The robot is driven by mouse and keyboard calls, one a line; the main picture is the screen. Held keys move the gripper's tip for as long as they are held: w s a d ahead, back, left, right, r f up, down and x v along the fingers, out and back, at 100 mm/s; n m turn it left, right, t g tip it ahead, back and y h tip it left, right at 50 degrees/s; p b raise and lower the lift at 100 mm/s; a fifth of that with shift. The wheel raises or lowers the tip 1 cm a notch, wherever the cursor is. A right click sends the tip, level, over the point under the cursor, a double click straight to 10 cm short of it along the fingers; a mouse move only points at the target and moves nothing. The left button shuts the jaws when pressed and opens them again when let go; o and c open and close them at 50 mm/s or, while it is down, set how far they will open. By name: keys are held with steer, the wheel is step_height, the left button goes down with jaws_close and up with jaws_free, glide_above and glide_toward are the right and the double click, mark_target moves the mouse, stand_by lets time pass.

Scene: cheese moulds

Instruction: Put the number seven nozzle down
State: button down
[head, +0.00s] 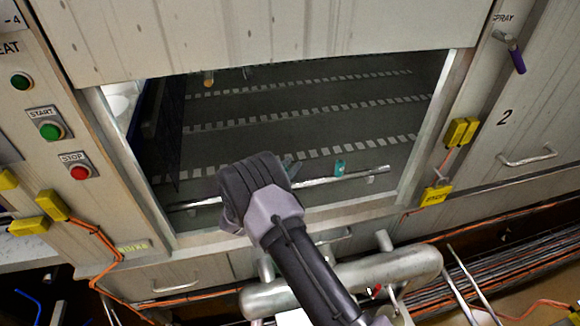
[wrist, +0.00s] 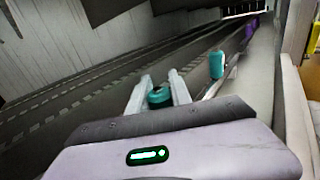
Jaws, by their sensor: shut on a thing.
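My gripper (wrist: 160,92) is shut on a teal nozzle (wrist: 159,97), which sits between its two pale fingers in the wrist view. No number can be read on it. In the head view my gripper (head: 291,168) reaches through the opening of the cabinet, over the metal pipe (head: 362,176) near its front edge. The held nozzle is mostly hidden there by my wrist. I cannot tell whether it touches anything beneath.
Another teal nozzle (head: 340,168) stands on the pipe to the right of my gripper; it also shows in the wrist view (wrist: 217,65). A purple piece (wrist: 250,28) is farther along. The slotted dark floor (head: 300,115) is mostly clear. The cabinet's frame (head: 432,130) borders the opening.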

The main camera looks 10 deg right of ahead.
steer(key=shift+s+f, duration=0.1)
steer(key=c, duration=1.2)
jaws_free()
steer(key=shift+o, duration=0.2)
